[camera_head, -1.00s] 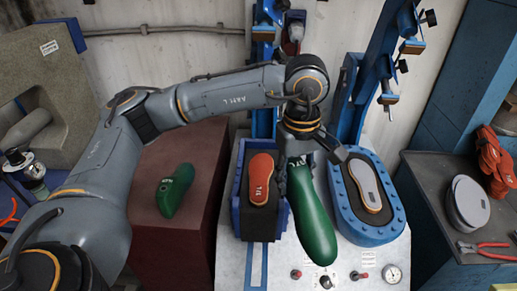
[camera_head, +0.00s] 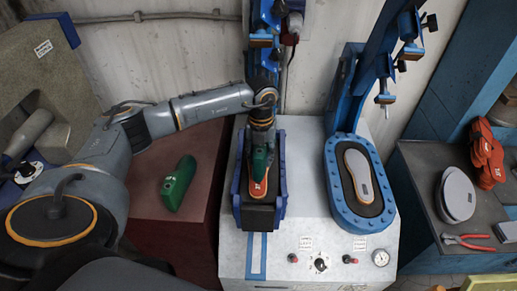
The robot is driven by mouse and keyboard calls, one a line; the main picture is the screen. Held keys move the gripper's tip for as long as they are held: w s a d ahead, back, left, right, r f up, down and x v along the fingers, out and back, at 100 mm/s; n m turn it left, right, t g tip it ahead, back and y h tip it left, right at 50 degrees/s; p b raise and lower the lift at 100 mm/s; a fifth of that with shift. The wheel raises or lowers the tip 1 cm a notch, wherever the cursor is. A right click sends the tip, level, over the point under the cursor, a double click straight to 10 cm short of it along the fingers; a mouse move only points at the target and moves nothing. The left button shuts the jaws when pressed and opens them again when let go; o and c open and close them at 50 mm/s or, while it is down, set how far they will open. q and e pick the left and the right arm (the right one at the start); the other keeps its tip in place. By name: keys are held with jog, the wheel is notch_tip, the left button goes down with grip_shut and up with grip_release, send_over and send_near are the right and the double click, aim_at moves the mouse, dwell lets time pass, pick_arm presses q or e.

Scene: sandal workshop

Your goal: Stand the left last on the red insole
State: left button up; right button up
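The red insole (camera_head: 257,188) lies on the dark pad of the blue-walled press station, partly covered. A green last (camera_head: 260,163) is over it, directly below my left gripper (camera_head: 262,140). The gripper appears shut on the top of this last; its fingertips are small and hard to make out. I cannot tell whether the sole touches the insole. Another green last (camera_head: 178,184) lies on the red-brown block at the left. My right gripper is not in view.
The blue oval station (camera_head: 338,206) with a beige insole (camera_head: 358,178) stands to the right on the white press table (camera_head: 300,225). Blue posts with clamps rise behind. At far right are grey discs (camera_head: 457,195), red gloves (camera_head: 487,155) and red pliers (camera_head: 465,241).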

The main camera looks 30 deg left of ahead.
pick_arm(q)
jog(key=shift+a+f+n, duration=0.1)
jog(key=shift+a+n, duration=0.2)
jog(key=shift+n, duration=0.1)
jog(key=shift+a+f, duration=0.1)
jog(key=shift+f, duration=0.15)
jog(key=shift+f+b, duration=0.75)
jog(key=shift+f, duration=0.2)
jog(key=shift+s+f+b, duration=0.1)
jog(key=shift+f+b, duration=0.95)
jog(key=shift+f, duration=0.5)
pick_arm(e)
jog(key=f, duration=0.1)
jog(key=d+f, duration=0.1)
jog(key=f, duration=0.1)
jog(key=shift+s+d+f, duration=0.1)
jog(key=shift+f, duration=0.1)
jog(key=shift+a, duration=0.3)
pick_arm(q)
jog(key=shift+s, duration=0.1)
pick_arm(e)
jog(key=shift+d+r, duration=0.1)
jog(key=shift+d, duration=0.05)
pick_arm(q)
jog(key=shift+f, duration=0.3)
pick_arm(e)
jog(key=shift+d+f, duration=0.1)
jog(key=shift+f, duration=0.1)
pick_arm(q)
jog(key=o, duration=1.2)
